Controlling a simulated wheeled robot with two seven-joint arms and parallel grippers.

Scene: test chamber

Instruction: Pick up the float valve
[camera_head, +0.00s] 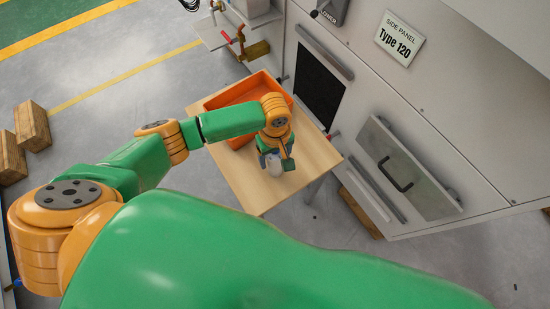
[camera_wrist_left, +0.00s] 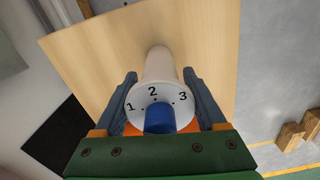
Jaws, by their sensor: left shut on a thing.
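The float valve (camera_wrist_left: 160,72) appears to be the white cylinder with a round face marked 1, 2, 3 and a blue knob (camera_wrist_left: 159,118). In the head view it shows as a small pale shape (camera_head: 274,166) under my left gripper. My left gripper (camera_wrist_left: 160,80) is over the wooden table (camera_head: 263,194), its two dark fingers on either side of the white body and shut on it. I cannot tell whether the far end touches the tabletop. My right gripper is out of view.
An orange tray (camera_head: 242,93) lies on the table behind my left wrist. A grey cabinet (camera_head: 345,107) with a handled panel (camera_head: 405,170) stands right of the table. Wooden blocks (camera_head: 32,126) lie on the floor at left. The table's front part is clear.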

